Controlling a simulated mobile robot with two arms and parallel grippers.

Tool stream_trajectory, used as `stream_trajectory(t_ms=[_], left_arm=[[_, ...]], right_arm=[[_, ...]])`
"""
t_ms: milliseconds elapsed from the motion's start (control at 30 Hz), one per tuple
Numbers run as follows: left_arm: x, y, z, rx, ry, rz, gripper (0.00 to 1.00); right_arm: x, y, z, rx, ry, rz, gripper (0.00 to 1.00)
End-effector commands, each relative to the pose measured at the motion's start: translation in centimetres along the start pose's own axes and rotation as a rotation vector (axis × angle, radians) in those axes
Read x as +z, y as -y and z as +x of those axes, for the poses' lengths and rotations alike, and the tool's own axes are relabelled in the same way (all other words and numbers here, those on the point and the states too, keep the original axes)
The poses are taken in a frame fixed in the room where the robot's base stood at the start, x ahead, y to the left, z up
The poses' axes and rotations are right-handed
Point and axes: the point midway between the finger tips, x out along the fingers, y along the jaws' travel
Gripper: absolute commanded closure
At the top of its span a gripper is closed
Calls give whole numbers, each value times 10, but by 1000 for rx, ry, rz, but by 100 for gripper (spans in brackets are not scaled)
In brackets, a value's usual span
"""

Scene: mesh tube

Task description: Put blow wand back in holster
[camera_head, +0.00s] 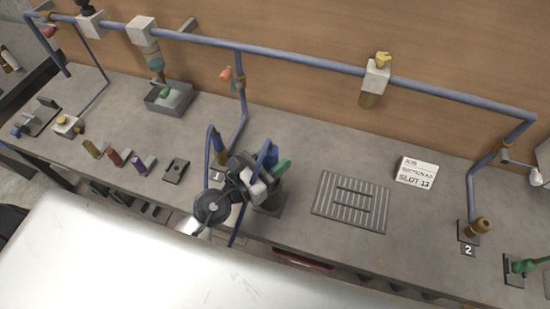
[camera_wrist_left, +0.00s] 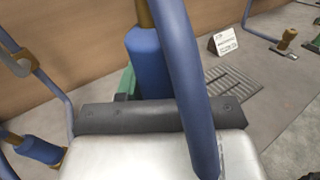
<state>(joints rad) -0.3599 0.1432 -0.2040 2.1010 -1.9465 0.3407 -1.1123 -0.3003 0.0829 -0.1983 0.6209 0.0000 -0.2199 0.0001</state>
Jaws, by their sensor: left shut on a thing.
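My left gripper (camera_head: 258,183) is above the bench near its front edge, shut on what looks like the blow wand. The wand has a blue body (camera_head: 270,155), which shows as a blue cylinder with a brown end (camera_wrist_left: 150,62) in the left wrist view. A green part (camera_head: 283,167) sits beside it, also partly visible in the wrist view (camera_wrist_left: 125,82). A blue hose (camera_wrist_left: 186,75) crosses close in front of the wrist camera. A dark base (camera_head: 273,207) shows under the gripper; whether it belongs to the holster I cannot tell. My right gripper is not in view.
A blue pipe (camera_head: 310,58) runs along the back. A blue-and-brass fitting (camera_head: 220,150) stands just left of the gripper. A slotted plate (camera_head: 350,202) and white sign (camera_head: 416,173) are to the right. A grey tray (camera_head: 170,98) stands behind left. Bench right of the gripper is mostly clear.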

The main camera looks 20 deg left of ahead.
Motion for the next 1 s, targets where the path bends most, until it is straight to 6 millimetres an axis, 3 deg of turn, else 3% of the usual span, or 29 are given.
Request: stream_trajectory(t_ms=[133,167,300,667,767,1000], left_arm=[[-4,0,0,0,1,0,93],[-3,0,0,0,0,0,62],[-3,0,0,0,0,0,41],[3,0,0,0,0,0,40],[-4,0,-14,0,-3,1,40],[-7,0,-67,-2,-5,1,40]], right_arm=[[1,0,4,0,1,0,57],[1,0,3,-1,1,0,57],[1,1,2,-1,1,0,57],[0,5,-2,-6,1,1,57],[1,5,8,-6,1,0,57],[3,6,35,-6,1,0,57]])
